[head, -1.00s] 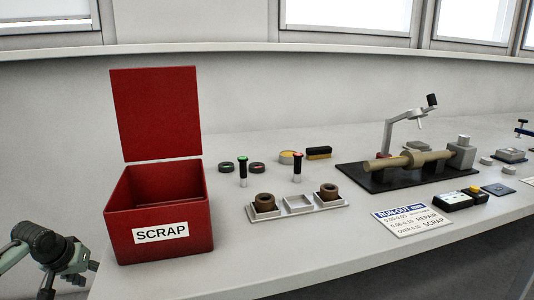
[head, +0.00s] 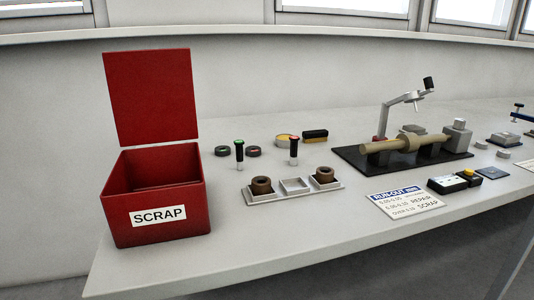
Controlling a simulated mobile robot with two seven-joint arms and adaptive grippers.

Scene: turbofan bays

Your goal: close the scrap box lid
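The red scrap box (head: 190,226) stands at the left end of the bench, with a white SCRAP label on its front. Its red lid (head: 151,97) stands open, upright at the back edge of the box. The part of the box's inside that shows looks empty; the bottom is mostly hidden by the front wall. Neither of my grippers is in the head view now.
A three-pocket tray (head: 296,193) with two brown rings sits right of the box. Two plug gauges (head: 239,155) stand behind it. A shaft fixture (head: 400,160) and a run-out card (head: 404,203) are farther right. The bench's front edge (head: 290,262) is clear.

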